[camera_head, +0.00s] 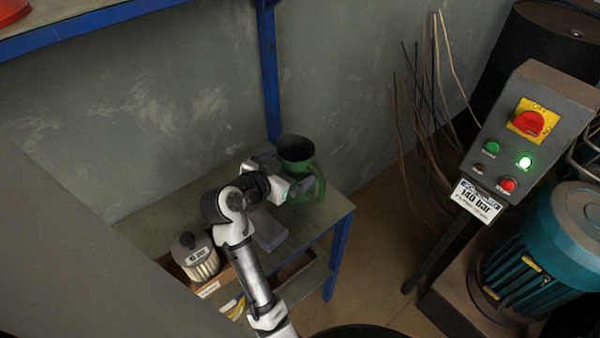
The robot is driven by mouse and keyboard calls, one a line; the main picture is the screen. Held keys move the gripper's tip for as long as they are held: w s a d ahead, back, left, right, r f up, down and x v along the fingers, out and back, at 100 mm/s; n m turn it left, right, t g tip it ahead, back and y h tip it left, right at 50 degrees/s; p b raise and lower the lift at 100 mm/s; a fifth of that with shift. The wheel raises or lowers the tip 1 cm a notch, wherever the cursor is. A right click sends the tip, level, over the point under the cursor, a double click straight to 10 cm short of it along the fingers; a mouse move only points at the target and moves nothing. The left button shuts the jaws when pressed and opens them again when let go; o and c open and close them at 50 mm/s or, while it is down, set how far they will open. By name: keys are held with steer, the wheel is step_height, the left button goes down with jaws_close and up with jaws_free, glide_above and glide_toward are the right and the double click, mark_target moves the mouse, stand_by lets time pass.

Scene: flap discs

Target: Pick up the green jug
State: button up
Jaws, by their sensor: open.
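The green jug (296,152) stands upright on a small bench with blue legs, near its back right corner by the wall. Its dark open top faces up and its handle (318,184) is on the right side. My gripper (294,188) is in front of the jug, at about the height of its body, and hides part of its lower front. The gripper is open. I cannot tell whether a finger touches the jug or whether the handle lies between the fingers.
A ribbed white filter with a dark cap (197,258) stands on the bench at the left. A grey block (268,228) lies below my wrist. A blue post (268,80) rises behind the jug. A control box (530,130) and a teal motor (560,240) stand at the right.

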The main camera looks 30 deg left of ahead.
steer(key=shift+x, duration=1.45)
steer(key=shift+r, duration=0.1)
steer(key=c, duration=1.3)
